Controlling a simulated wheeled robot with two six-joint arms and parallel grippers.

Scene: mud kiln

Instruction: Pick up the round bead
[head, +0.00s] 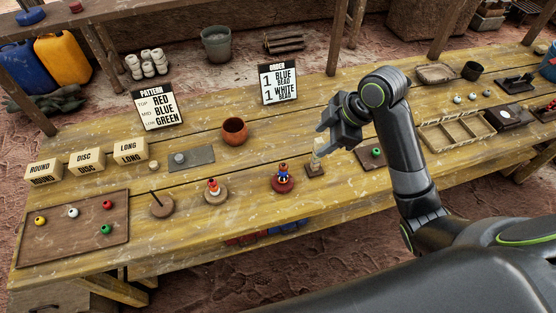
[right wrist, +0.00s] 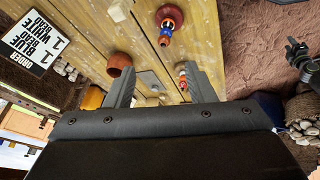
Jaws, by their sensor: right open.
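Several small round beads lie on a brown tray (head: 70,250) at the left end of the table: a yellow bead (head: 40,221), a white bead (head: 73,213), a red bead (head: 108,205) and a green bead (head: 106,229). Another green bead (head: 376,152) sits on a dark mat behind my right forearm. I cannot tell which bead is meant. My right gripper (head: 328,134) is open and empty above the table, near a pale upright piece on a small base. Its spread fingers also show in the right wrist view (right wrist: 161,72).
A clay bowl (head: 235,131), order sign (head: 280,84), pattern sign (head: 157,108) and labelled boxes (head: 87,162) stand behind. A divided tray (head: 455,130) lies right.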

